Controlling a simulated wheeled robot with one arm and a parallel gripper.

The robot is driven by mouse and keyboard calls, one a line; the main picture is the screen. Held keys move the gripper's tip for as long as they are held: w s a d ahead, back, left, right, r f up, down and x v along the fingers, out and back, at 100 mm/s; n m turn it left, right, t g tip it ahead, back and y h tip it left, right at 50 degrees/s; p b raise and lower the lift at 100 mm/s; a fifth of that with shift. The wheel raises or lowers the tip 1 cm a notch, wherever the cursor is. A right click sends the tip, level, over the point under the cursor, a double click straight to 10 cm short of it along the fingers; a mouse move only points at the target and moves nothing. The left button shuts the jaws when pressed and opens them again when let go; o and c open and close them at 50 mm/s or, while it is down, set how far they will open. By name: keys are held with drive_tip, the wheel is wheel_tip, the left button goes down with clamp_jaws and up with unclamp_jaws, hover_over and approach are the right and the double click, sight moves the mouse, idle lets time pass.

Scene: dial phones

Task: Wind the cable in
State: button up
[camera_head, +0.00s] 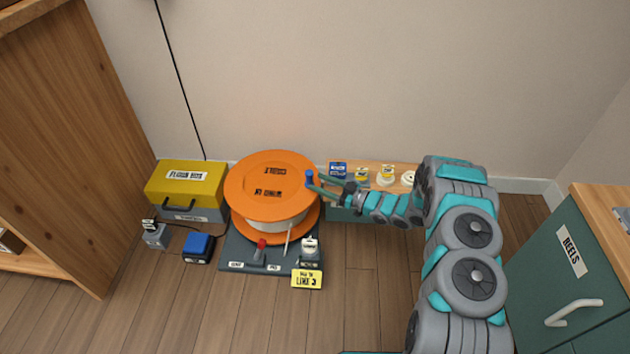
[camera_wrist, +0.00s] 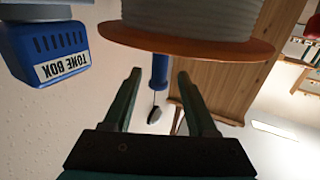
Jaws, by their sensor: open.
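A big orange reel (camera_head: 270,185) stands on a dark base plate (camera_head: 236,252). Pale cable (camera_head: 277,228) is wound on the drum between its two discs, and a pale strand or rod shows at its front. A blue crank handle (camera_head: 309,178) stands at the upper disc's right edge. My gripper (camera_head: 315,183) is open at this handle. In the wrist view the blue handle (camera_wrist: 159,72) shows between my open fingers (camera_wrist: 158,80), below the orange disc (camera_wrist: 190,45); I cannot tell whether they touch it. A red-topped lever (camera_head: 260,248) is on the plate between two small labels.
A yellow-lidded box (camera_head: 187,180), blue box (camera_head: 198,247) and small grey device (camera_head: 155,236) stand left. Jars and small boxes line a low wooden top (camera_head: 345,168) behind my gripper. A yellow tag (camera_head: 307,279) is at the plate's front. Open floor lies in front.

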drive_tip(key=shift+s, duration=0.1)
drive_tip(key=shift+c, duration=1.2)
drive_tip(key=shift+s+r+n, duration=0.2)
drive_tip(key=shift+n, duration=0.2)
drive_tip(key=shift+c, duration=0.7)
drive_tip(key=s+r+n, duration=0.1)
drive_tip(key=n, duration=0.1)
drive_tip(key=s+d+n, duration=0.1)
drive_tip(key=s+n, duration=0.1)
drive_tip(key=n, duration=0.1)
drive_tip(key=s+d+r+n+t, duration=0.1)
drive_tip(key=s+n, duration=0.1)
drive_tip(key=shift+s+r, duration=0.15)
drive_tip(key=shift+r, duration=0.15)
clamp_jaws()
drive_tip(key=s+d+n+t+h, duration=0.1)
drive_tip(key=s+d+n+t, duration=0.1)
drive_tip(key=s+d+n, duration=0.5)
drive_tip(key=shift+n, duration=0.7)
drive_tip(key=shift+w+d+f+x, duration=0.25)
drive_tip(key=shift+w+x, duration=0.15)
drive_tip(key=shift+x, duration=2.05)
drive_tip(key=shift+w+d+f+x, duration=0.15)
drive_tip(key=shift+w+d+x, duration=0.15)
drive_tip(key=shift+x, duration=2.2)
drive_tip(key=shift+w+d+f+x, duration=0.2)
drive_tip(key=shift+w+x, duration=0.25)
drive_tip(key=shift+x, duration=2)
